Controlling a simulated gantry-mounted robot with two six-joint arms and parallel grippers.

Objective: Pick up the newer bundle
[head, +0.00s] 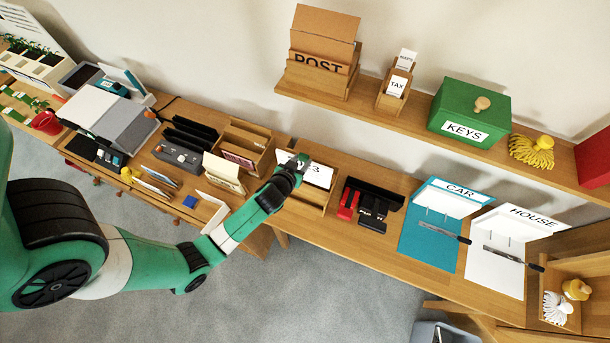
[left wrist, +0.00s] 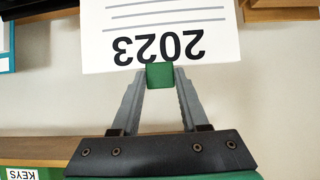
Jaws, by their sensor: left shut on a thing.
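A white card bundle marked 2023 (left wrist: 165,22), with ruled lines, shows upside down in the left wrist view. In the head view part of it (head: 318,176), with a "3", shows at an open wooden tray (head: 303,206) on the desk. My left gripper (head: 296,165) is over the tray and hides part of the card. In the left wrist view its fingers (left wrist: 159,78) are shut on a small green block (left wrist: 160,76) at the bundle's edge. I cannot tell whether the bundle is clear of the tray. No second bundle can be made out. My right gripper is not in view.
Left of the tray stand a card holder (head: 224,172) and a wooden box (head: 247,146). A shelf (head: 400,115) with a green KEYS box (head: 468,110) runs above.

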